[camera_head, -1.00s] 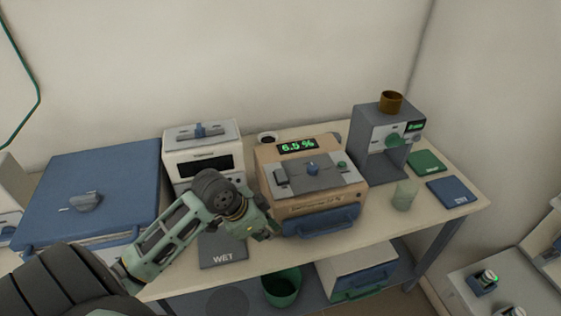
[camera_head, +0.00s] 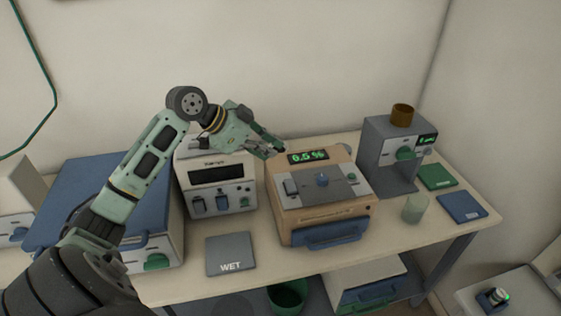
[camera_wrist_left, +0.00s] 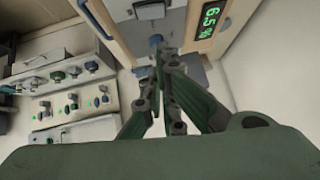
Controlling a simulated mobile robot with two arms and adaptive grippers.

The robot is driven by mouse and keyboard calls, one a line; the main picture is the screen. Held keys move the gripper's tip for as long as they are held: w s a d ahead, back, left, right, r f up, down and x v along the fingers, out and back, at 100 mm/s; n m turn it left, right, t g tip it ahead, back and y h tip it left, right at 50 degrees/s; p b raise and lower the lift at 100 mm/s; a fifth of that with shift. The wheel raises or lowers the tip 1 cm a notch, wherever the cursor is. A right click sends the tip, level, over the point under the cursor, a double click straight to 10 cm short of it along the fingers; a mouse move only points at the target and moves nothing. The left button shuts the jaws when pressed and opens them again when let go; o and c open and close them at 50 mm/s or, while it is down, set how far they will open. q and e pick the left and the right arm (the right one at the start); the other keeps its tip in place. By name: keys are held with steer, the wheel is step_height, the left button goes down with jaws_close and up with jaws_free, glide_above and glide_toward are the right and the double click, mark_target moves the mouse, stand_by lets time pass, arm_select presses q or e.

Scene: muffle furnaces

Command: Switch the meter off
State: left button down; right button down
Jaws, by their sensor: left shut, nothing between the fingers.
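The meter is a tan box (camera_head: 312,215) with a lit green percentage display (camera_head: 308,156), which reads 6.5 % in the left wrist view (camera_wrist_left: 210,20). My left gripper (camera_head: 274,150) is shut and empty, above the meter's back left corner beside the display. My right gripper is not in view.
A white device (camera_head: 215,175) stands left of the meter and a blue-lidded box (camera_head: 75,195) further left. A grey machine (camera_head: 388,165) with a brown cup (camera_head: 402,115) stands right. A WET pad (camera_head: 230,254) lies in front; a pale green cup (camera_head: 415,209) is at right.

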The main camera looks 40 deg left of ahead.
arm_select(q)
steer(key=p, duration=0.3)
glide_above(289, 183)
steer(key=s, duration=0.1)
steer(key=f, duration=0.5)
steer(key=shift+d+f, duration=0.3)
steer(key=shift+d, duration=0.1)
steer(key=f, duration=0.1)
steer(key=f+p, duration=0.1)
steer(key=f, duration=0.1)
steer(key=shift+w+f, duration=0.3)
steer(key=shift+w, duration=0.05)
steer(key=shift+a+f, duration=0.15)
steer(key=shift+f, duration=0.5)
steer(key=shift+w+a+f+g+b, duration=0.2)
steer(key=shift+f+g+b, duration=0.1)
steer(key=shift+f+b, duration=0.1)
steer(key=shift+n+h, duration=0.3)
steer(key=shift+h, duration=0.1)
